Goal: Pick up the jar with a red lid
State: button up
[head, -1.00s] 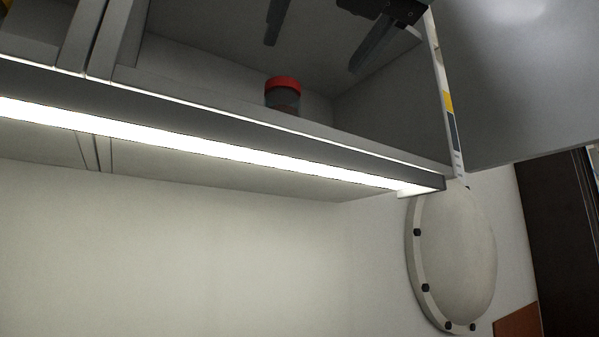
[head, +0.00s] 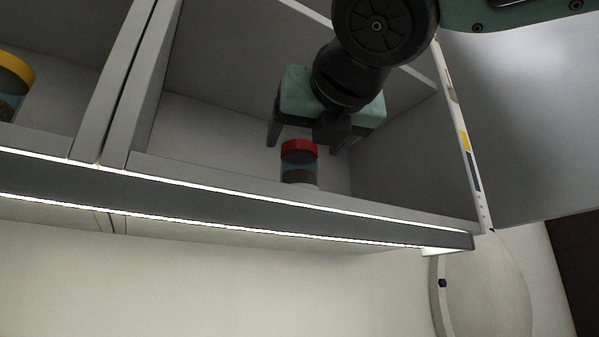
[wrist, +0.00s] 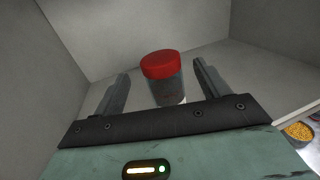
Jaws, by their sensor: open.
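The jar with a red lid (head: 299,162) stands upright in the right-hand cabinet compartment, close to its front lip. Its body looks bluish grey, and its base is partly hidden by the lip. My gripper (head: 306,142) is inside the same compartment, behind and around the jar in the head view. In the wrist view the jar (wrist: 163,78) stands between and a little beyond the two open fingers of my gripper (wrist: 160,82). There is a visible gap on both sides, so the fingers do not hold it.
A yellow-lidded jar (head: 14,80) stands in the left compartment, beyond a vertical divider (head: 125,85). The compartment's right wall (head: 405,150) and front lip (head: 210,180) are near. An open door (head: 520,130) is at the right.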

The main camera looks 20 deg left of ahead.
jog(key=p+x, duration=0.1)
jog(key=x, duration=0.3)
jog(key=shift+w+a+f+p, duration=0.15)
jog(key=shift+w+p, duration=0.15)
jog(key=shift+w, duration=0.05)
jog(key=c, duration=1.2)
notch_tip(320, 180, up, 10)
jog(key=p, duration=0.4)
